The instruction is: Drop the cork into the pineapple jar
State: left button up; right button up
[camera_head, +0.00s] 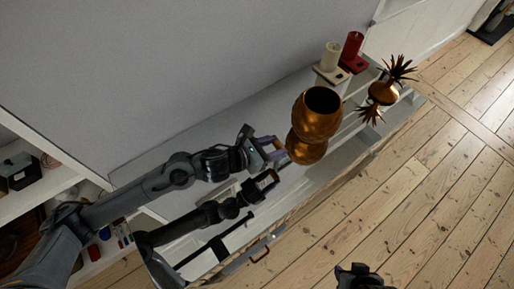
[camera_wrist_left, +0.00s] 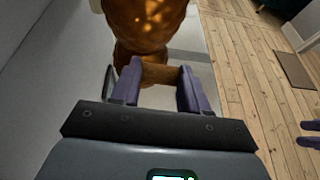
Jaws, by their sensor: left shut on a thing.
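My left gripper (camera_head: 274,149) is just left of the copper-coloured pineapple jar (camera_head: 319,112). In the left wrist view, the left gripper (camera_wrist_left: 160,82) is shut on the cork (camera_wrist_left: 161,74), a brown cylinder held crosswise between purple fingers. The cork is hard to make out in the head view. The jar stands upright with its dark round mouth open; in the left wrist view the jar (camera_wrist_left: 146,20) is straight beyond the cork, its top cut off. My right gripper (camera_wrist_left: 308,134) shows at the right edge of the left wrist view, its purple fingers apart.
The glossy white cabinet top (camera_head: 205,236) mirrors my arm and the jar. The leafy pineapple lid (camera_head: 383,92) lies right of the jar. A cream candle (camera_head: 330,56) and a red candle (camera_head: 351,46) stand behind. Bare floorboards (camera_head: 440,190) lie in front.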

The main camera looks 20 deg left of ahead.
pick_arm(q)
jog(key=shift+w+d+r, duration=0.1)
jog(key=shift+d+r, duration=0.25)
jog(key=shift+d, duration=0.25)
jog(key=shift+w+d+r, duration=0.1)
jog(key=shift+d+r, duration=0.25)
jog(key=shift+d, duration=0.25)
